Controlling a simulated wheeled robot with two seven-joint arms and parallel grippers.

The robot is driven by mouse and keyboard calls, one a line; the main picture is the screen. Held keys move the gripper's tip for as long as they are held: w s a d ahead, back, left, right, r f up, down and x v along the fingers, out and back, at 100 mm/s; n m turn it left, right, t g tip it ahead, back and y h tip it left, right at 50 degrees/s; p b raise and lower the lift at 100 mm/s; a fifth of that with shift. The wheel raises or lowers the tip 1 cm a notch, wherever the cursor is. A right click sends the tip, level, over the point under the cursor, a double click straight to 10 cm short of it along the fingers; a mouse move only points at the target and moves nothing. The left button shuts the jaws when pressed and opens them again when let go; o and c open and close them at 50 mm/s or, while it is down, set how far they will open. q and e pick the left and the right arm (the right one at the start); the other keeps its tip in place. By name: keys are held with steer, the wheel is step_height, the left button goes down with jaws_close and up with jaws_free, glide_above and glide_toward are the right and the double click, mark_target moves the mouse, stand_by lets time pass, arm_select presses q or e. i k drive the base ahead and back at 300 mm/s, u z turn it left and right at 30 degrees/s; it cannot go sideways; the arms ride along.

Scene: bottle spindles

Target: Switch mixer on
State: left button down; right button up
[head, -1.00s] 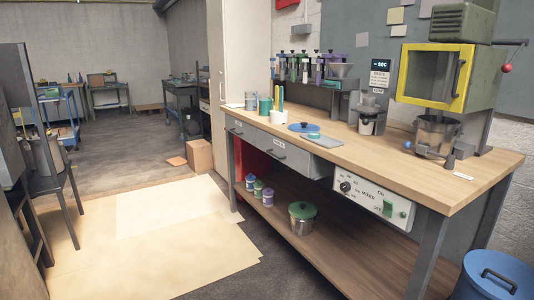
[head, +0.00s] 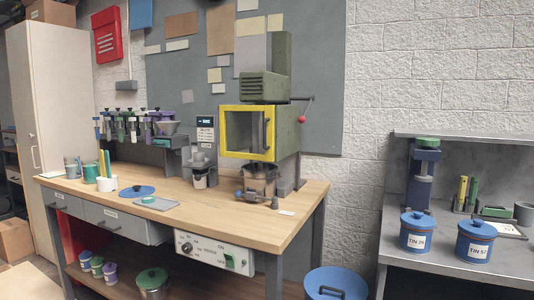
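The mixer (head: 265,125) stands at the right end of the wooden workbench. It has a green body, a yellow-framed window and a side lever with a red knob (head: 301,119). A metal pot (head: 259,182) sits under its window. A white control panel (head: 215,252) is fixed to the bench front below the top. It carries a black dial (head: 187,248) on the left and a green switch (head: 229,261) on the right; the switch position is too small to read. Neither of my grippers is in view.
The bench top (head: 225,213) has free room at the front. A blue bin (head: 335,284) stands on the floor right of the bench. A grey table (head: 500,262) with blue tins (head: 417,232) is farther right. A white cabinet (head: 42,120) stands at left.

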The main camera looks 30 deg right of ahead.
mark_target(229, 259)
steer(key=k, duration=0.45)
steer(key=u, duration=0.5)
steer(key=i, duration=1.15)
steer(key=z, duration=0.55)
steer(key=i, duration=0.35)
steer(key=z, duration=0.25)
